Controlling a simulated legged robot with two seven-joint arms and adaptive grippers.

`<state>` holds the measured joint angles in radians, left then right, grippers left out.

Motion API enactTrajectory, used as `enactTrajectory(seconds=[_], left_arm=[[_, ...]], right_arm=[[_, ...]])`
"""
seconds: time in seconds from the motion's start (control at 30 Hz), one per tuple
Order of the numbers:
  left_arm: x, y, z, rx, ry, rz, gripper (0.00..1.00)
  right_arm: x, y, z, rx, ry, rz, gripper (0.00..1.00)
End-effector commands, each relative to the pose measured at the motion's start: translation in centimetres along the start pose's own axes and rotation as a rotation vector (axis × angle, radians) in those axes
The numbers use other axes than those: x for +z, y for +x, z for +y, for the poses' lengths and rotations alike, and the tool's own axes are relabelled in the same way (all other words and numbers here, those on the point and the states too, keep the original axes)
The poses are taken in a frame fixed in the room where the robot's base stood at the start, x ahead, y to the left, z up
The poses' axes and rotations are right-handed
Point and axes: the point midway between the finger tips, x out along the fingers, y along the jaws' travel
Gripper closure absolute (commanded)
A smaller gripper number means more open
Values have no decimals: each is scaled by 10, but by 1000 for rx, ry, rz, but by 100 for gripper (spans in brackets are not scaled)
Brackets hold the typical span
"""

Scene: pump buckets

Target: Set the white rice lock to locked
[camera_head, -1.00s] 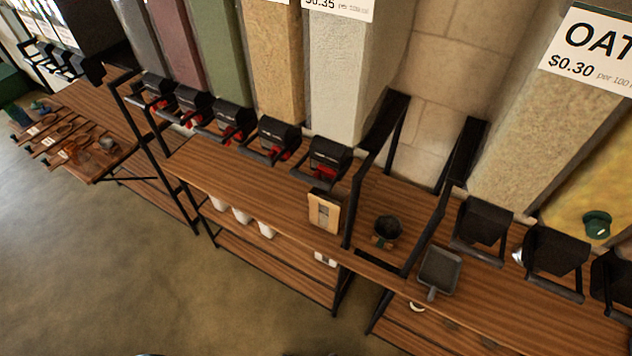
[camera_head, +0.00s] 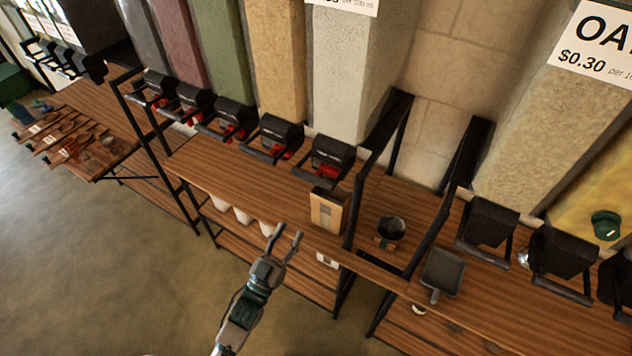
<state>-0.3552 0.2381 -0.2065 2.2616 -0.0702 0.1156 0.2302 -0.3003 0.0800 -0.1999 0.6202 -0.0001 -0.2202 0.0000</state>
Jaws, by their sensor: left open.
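A tall bin of whitish grain (camera_head: 340,75) stands in the back row, and its price card is cut off at the top, so no name can be read. Its black dispenser (camera_head: 330,155) has a front bar and a red part (camera_head: 327,171) beneath, perhaps the lock; its setting is too small to tell. My left gripper (camera_head: 289,234) is open and empty, with its fingers pointing up. In the picture it is below and left of that dispenser, in front of the shelf edge, and clearly apart from it. My right gripper is out of view.
A wooden shelf (camera_head: 225,178) runs under several similar dispensers. Black frame posts rise right of the white bin. The floor (camera_head: 120,270) at left is clear.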

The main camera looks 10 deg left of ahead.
Motion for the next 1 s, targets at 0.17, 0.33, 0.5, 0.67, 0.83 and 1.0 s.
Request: enactTrajectory(seconds=[0.17,0.33,0.5,0.67,0.83,1.0], left_arm=[[-4,44,0,1,2,5,59],[-3,85,0,1,2,4,59],[-2,120,0,0,1,2,59],[-1,141,0,1,1,0,59],[0,150,0,1,1,-1,59],[0,150,0,1,1,-2,59]], right_arm=[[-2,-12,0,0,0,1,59],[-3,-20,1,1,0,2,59],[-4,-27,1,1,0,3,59],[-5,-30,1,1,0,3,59],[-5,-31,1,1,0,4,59],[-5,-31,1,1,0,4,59]])
